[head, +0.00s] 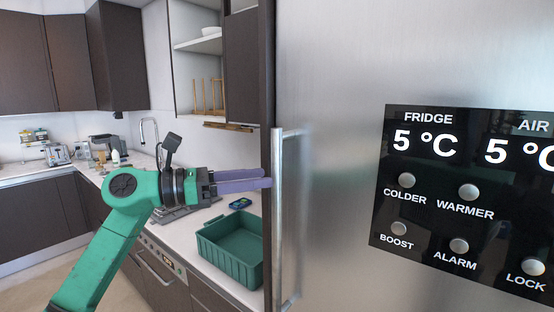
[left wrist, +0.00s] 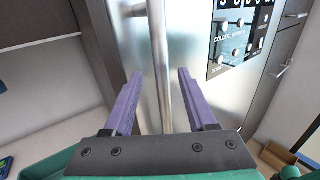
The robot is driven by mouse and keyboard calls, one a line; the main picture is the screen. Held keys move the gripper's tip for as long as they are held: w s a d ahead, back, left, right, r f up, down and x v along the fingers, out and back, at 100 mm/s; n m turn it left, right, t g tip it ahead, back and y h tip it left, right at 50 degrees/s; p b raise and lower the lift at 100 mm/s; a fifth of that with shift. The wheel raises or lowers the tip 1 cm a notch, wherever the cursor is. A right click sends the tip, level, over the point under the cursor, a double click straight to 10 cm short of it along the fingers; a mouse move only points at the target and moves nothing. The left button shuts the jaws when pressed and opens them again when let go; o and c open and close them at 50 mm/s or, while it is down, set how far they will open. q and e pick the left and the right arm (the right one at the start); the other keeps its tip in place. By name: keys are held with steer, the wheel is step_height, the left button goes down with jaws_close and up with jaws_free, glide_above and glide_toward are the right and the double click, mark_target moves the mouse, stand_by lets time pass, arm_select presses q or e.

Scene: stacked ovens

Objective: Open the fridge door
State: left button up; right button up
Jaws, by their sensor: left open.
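The fridge door (head: 335,110) is a large brushed-steel front that fills the right half of the head view; it looks shut. Its long vertical bar handle (head: 277,225) runs along the door's left edge. My left gripper (head: 268,178) is open, with purple fingers pointing right at the handle and their tips at its left side. In the left wrist view the handle (left wrist: 160,50) runs between the two spread fingers (left wrist: 160,76), with a gap on each side. Whether the tips reach past the bar is unclear. My right gripper is not in view.
A black control panel (head: 465,195) with round buttons is on the fridge front. Left of the fridge, a green bin (head: 232,272) stands on the white counter below my left gripper. An open shelf (head: 198,45) and dark cabinets (head: 45,60) are behind.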

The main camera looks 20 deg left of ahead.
mark_target(277, 174)
arm_select(q)
steer(key=x, duration=0.1)
steer(key=p+x, duration=0.1)
steer(key=x, duration=0.1)
steer(key=shift+d+r, duration=0.35)
steer(key=shift+r, duration=0.05)
steer(key=shift+w+d+f+p, duration=0.2)
steer(key=shift+w+d+p, duration=0.1)
steer(key=shift+d, duration=0.1)
steer(key=shift+f, duration=0.15)
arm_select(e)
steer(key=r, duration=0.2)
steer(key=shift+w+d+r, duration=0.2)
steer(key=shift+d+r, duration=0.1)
arm_select(q)
steer(key=c, duration=0.9)
jaws_close()
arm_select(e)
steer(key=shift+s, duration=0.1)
